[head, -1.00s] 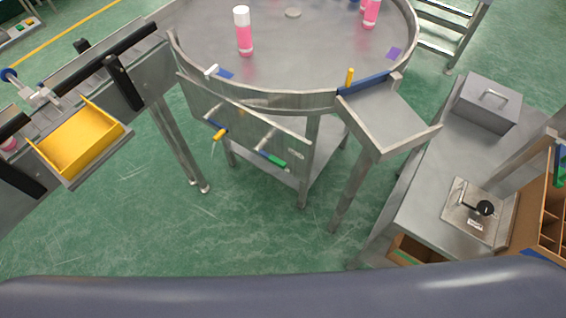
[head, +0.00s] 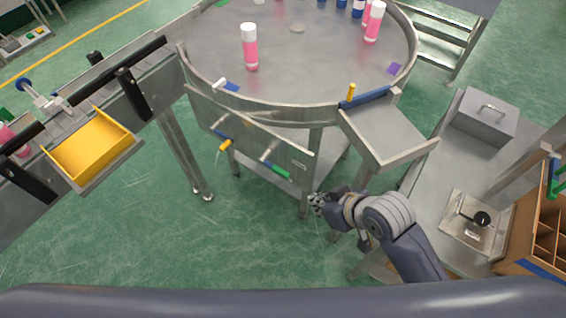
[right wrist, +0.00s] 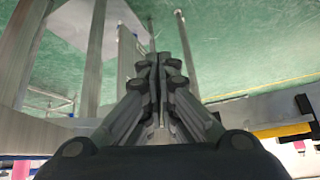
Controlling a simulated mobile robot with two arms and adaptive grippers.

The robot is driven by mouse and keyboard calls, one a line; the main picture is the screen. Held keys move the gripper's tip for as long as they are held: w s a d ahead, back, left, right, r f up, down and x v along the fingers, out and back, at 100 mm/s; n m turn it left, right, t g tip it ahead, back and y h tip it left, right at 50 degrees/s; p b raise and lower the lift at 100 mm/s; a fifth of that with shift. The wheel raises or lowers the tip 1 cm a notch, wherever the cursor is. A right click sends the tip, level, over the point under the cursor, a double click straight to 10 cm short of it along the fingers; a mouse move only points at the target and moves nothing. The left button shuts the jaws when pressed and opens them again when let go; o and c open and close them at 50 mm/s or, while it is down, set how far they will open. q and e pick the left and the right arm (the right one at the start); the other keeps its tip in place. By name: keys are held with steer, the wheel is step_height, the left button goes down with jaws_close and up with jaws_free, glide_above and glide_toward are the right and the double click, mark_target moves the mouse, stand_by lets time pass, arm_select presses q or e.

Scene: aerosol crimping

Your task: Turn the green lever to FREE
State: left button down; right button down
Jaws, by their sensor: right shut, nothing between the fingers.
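The green lever (head: 276,171) sticks out from the lower right of the steel panel (head: 238,128) on the front of the round table. It tilts down to the right, and any label near it is too small to read. A yellow lever (head: 225,145) sits to its left on the same panel. My right gripper (head: 314,203) is shut and empty, below and to the right of the green lever and apart from it. In the right wrist view its fingers (right wrist: 158,62) are together. My left gripper is not in view.
The round steel table (head: 300,70) carries pink bottles (head: 250,48). A steel chute (head: 385,130) juts out above my right arm. A table leg (head: 309,185) stands close to my right gripper. A side bench (head: 430,190) stands to the right. Green floor is open at left.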

steer(key=w+a+r+n+y, duration=0.2)
steer(key=w+a+r+n, duration=0.1)
steer(key=w+a+r, duration=0.15)
steer(key=n+p, duration=0.1)
steer(key=p, duration=0.1)
glide_above(272, 166)
steer(key=s+d, duration=0.3)
steer(key=shift+g+y, duration=0.3)
steer(key=shift+y, duration=0.1)
steer(key=f, duration=0.6)
steer(key=shift+w+d, duration=0.15)
steer(key=shift+w, duration=0.05)
step_height(272, 166, down, 3)
steer(key=shift+w+p, duration=0.1)
steer(key=shift+p, duration=0.4)
steer(key=shift+f, duration=0.6)
